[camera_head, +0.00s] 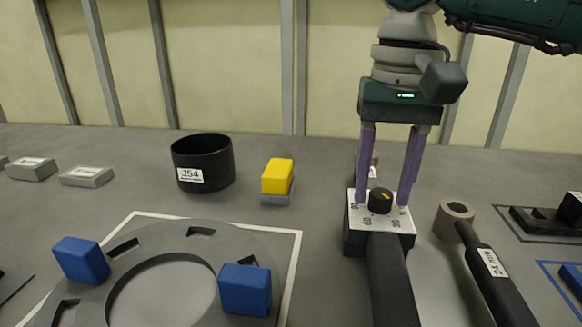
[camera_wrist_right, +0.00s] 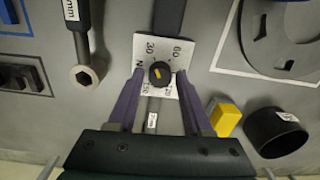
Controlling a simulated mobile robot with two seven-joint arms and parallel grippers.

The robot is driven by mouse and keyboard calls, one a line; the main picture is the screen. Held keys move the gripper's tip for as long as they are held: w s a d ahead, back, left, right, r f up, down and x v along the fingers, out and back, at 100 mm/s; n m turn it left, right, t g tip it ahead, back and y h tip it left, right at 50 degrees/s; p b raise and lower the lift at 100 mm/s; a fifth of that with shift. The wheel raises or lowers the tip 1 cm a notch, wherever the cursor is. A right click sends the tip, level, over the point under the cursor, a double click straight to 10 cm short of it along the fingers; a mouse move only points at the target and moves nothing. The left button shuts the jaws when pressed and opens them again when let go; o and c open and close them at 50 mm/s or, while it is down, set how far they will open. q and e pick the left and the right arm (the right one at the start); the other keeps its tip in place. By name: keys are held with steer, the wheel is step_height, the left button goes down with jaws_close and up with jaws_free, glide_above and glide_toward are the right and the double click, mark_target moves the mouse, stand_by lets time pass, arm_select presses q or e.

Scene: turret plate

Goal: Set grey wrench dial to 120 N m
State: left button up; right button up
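The wrench dial is a black round knob (camera_head: 381,201) with a yellow mark, on a white number plate (camera_head: 360,221) at the end of a dark wrench handle (camera_head: 389,275). In the right wrist view the knob (camera_wrist_right: 160,74) shows with 30 and 60 readable on the plate; the other figures are small or partly covered. I cannot tell exactly which figure the mark points to. My right gripper (camera_head: 385,203) points down over the plate, open, with its purple fingers on either side of the knob and gaps to it. My left gripper is not in view.
A second wrench with a hexagonal socket (camera_head: 455,219) lies close on the right. A yellow-topped block (camera_head: 278,177) and a black cup (camera_head: 203,163) stand to the left. A grey ring plate (camera_head: 150,240) with blue blocks (camera_head: 245,290) lies front left.

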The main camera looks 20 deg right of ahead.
jaws_close()
